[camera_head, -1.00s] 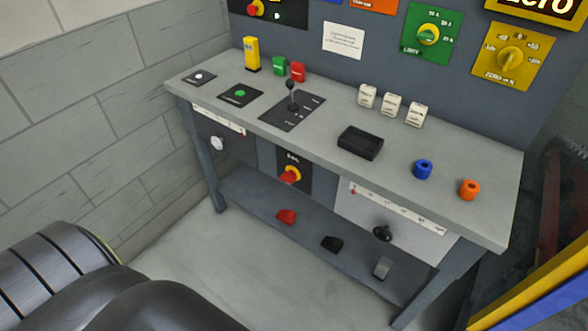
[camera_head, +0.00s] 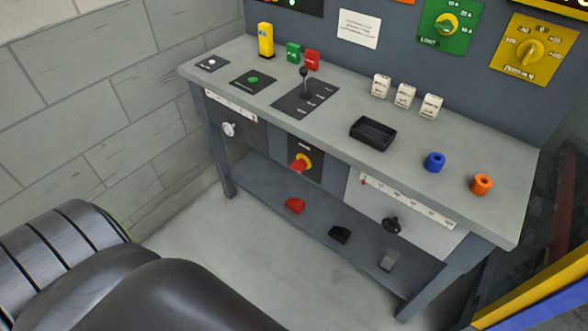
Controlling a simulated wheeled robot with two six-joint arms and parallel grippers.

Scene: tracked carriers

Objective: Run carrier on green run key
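A green button (camera_head: 253,79) sits on a black plate on the grey bench top, toward its left end. It looks like the green run key, but its label is too small to read. A small green block (camera_head: 293,52) stands farther back, beside a red block (camera_head: 312,60). I cannot tell a carrier apart in this view. Neither of my grippers is in view.
The grey bench (camera_head: 400,165) also bears a black lever (camera_head: 305,84), a yellow block (camera_head: 266,40), a black tray (camera_head: 372,133), a blue ring (camera_head: 434,162) and an orange ring (camera_head: 482,184). Several pedals lie on the lower shelf.

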